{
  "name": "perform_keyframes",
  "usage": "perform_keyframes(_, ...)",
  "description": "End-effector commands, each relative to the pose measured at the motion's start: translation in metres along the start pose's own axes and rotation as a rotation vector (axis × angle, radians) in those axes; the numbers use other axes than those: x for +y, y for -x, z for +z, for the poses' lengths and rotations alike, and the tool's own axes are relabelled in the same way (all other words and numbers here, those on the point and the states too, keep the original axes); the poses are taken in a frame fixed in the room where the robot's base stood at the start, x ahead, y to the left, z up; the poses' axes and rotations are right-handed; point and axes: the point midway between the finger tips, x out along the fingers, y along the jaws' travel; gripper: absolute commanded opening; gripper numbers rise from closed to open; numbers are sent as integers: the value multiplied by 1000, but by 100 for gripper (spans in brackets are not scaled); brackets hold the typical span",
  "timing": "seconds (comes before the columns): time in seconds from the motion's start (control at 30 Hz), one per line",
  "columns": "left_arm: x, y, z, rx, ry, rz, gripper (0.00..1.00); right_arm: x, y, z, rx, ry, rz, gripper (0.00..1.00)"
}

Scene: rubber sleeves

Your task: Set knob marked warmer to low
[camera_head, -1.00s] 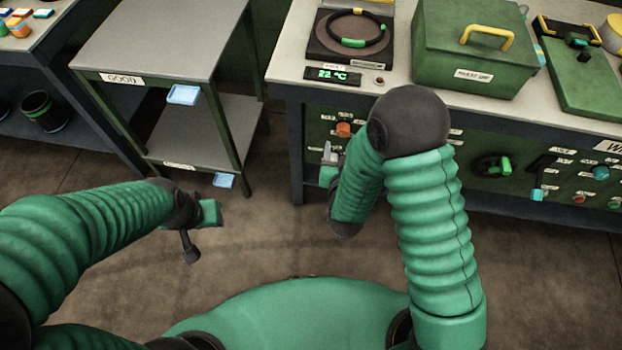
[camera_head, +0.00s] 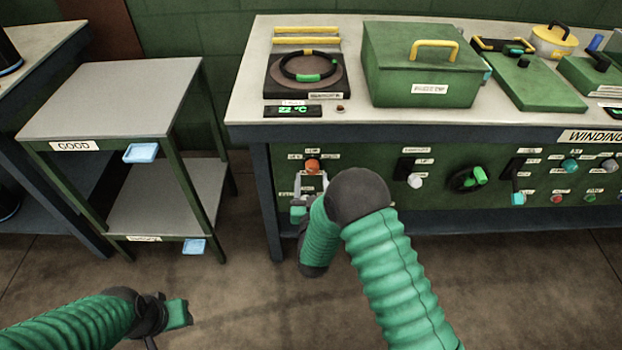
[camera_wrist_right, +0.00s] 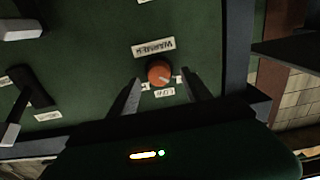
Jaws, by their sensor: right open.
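The orange warmer knob (camera_head: 312,166) is on the green front panel under the bench's left end. In the right wrist view the knob (camera_wrist_right: 159,73) shows close up, with an upside-down WARMER label (camera_wrist_right: 154,47) above it and a LOW label (camera_wrist_right: 165,92) below it. A smaller label sits on either side; I cannot surely read the knob's pointer. My right gripper (camera_wrist_right: 160,80) is open, its fingers on either side of the knob; contact is not clear. In the head view my right arm partly hides this gripper. My left gripper (camera_head: 178,313) is low over the floor, away from the panel.
The panel also holds a white switch (camera_head: 415,181), a black-and-green handle (camera_head: 467,179) and several other knobs. A green box (camera_head: 423,75) and a ring heater (camera_head: 306,75) stand on the bench. A shelf cart (camera_head: 110,100) stands left; the floor between is clear.

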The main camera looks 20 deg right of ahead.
Motion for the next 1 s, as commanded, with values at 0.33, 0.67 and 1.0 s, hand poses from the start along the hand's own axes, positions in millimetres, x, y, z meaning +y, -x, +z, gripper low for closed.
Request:
perform_keyframes(0.33, 0, -5, 1, 0, -1, 0, 36, -1, -24, -1, 0, 1, -1, 57)
perform_keyframes(0.67, 0, -5, 1, 0, 0, 0, 36, -1, -23, 0, 0, 1, -1, 28)
perform_keyframes(1.0, 0, -5, 1, 0, 0, 0, 36, -1, -23, 0, -1, 0, -1, 0)
